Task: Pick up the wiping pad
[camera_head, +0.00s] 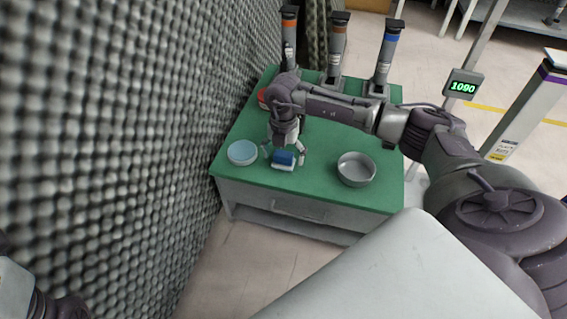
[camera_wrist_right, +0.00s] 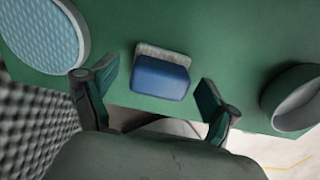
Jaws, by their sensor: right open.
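The wiping pad (camera_head: 284,160) is a small block with a blue top and a pale grey underside, lying on the green table (camera_head: 322,190). In the right wrist view the pad (camera_wrist_right: 160,78) lies just beyond and between the fingers. My right gripper (camera_head: 284,157) is open, its two fingers spread to either side of the pad, close above the table. In the right wrist view the gripper (camera_wrist_right: 152,98) shows a gap between each finger and the pad. My left gripper does not show clearly; only a part of my left arm is at the lower left.
A round light-blue dish (camera_head: 242,152) is left of the pad, and a grey metal bowl (camera_head: 356,169) is to the right. Several dispensers, one with a blue band (camera_head: 387,50), stand at the table's back. A textured foam wall (camera_head: 110,110) rises along the left side.

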